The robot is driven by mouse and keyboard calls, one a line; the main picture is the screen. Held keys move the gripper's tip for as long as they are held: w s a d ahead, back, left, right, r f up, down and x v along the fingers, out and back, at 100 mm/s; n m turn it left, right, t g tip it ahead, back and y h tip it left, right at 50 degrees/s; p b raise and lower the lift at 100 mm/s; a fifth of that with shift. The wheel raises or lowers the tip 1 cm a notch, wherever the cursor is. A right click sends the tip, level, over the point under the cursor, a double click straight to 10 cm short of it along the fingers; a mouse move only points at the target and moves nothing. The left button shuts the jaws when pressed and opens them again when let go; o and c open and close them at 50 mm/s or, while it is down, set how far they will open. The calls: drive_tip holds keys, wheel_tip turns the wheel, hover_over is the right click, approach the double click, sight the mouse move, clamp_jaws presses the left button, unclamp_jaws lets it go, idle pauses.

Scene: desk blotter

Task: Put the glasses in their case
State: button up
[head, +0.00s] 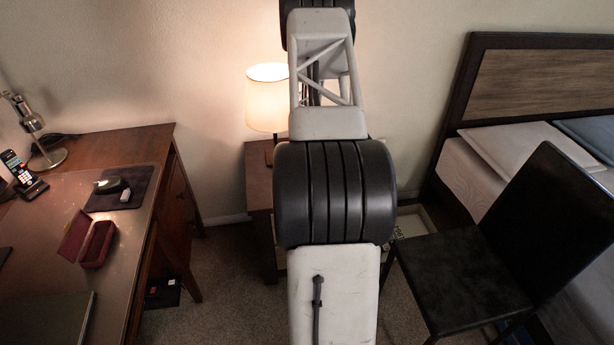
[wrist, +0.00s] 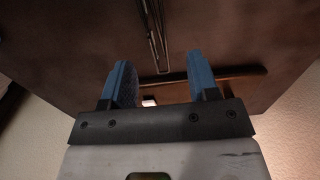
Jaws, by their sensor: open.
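The red glasses case (head: 88,240) stands open on the desk at the left of the head view, with its lid tilted up on the left side. I cannot make out any glasses in it. My gripper (wrist: 158,62) shows in the wrist view with its two blue fingers apart and nothing between them. Ahead of the fingertips, a thin, dark, wiry shape lies against a brown surface; I cannot tell whether it is the glasses. The gripper does not show in the head view, where my arm fills the middle.
The desk (head: 130,150) also holds a phone (head: 25,175), a mouse on a dark mat (head: 143,180) and a metal desk lamp (head: 40,140). A lit lamp (head: 268,98) stands on a nightstand (head: 258,180). A black chair (head: 465,285) and a bed are at right.

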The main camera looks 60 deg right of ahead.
drive_tip(key=shift+f, duration=0.1)
drive_tip(key=shift+d+f, duration=0.15)
drive_tip(key=shift+f, duration=2.35)
clamp_jaws()
drive_tip(key=shift+r, duration=0.15)
drive_tip(key=shift+r, duration=0.85)
drive_tip(key=shift+s+a+r, duration=0.1)
drive_tip(key=shift+a+r, duration=0.1)
drive_tip(key=shift+r, duration=0.65)
drive_tip(key=s+a, duration=0.3)
drive_tip(key=a, duration=0.1)
drive_tip(key=s+a+r, duration=0.1)
drive_tip(key=s+a, duration=0.2)
drive_tip(key=a, duration=0.1)
drive_tip(key=s+a, duration=0.3)
drive_tip(key=a, duration=0.1)
drive_tip(key=shift+s+a+r, duration=0.1)
drive_tip(key=shift+s+r, duration=0.05)
drive_tip(key=shift+s, duration=0.2)
